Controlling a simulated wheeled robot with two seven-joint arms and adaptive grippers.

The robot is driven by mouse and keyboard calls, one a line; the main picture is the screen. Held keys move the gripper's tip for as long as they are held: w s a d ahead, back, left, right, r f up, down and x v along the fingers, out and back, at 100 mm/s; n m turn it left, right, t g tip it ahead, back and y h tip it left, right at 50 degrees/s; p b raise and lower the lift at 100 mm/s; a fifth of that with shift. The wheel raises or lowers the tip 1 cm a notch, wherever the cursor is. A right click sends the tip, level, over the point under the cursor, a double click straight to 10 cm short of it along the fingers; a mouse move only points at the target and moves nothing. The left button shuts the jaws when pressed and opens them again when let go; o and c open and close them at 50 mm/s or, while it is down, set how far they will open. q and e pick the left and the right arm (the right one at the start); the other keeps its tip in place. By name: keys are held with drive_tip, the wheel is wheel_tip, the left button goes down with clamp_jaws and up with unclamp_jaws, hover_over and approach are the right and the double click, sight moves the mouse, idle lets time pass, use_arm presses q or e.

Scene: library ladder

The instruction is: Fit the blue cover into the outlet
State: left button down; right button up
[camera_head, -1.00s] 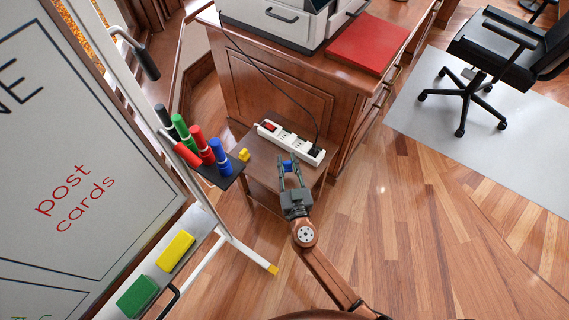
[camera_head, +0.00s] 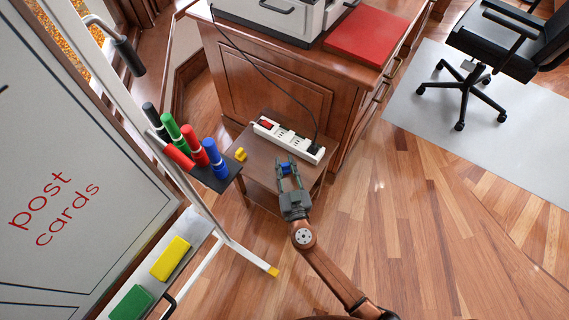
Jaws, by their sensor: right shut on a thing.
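A white power strip (camera_head: 268,129) with several outlets lies on a small brown side table (camera_head: 262,187). A red switch shows at its left end and a black plug sits at its right end. My right gripper (camera_head: 288,167) is over the table, just in front of the strip, and is shut on the small blue cover (camera_head: 287,170) between its fingertips. The cover seems apart from the strip, though its height above the table is hard to tell. A small yellow piece (camera_head: 240,154) lies on the table's left side. My left gripper is not in view.
A whiteboard with a marker holder (camera_head: 222,178) and an eraser tray stands at the left, close to the table. A wooden cabinet (camera_head: 270,88) stands behind the strip. A black cord (camera_head: 262,70) runs down to the plug.

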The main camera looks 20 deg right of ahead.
drive_tip(key=o, duration=0.8)
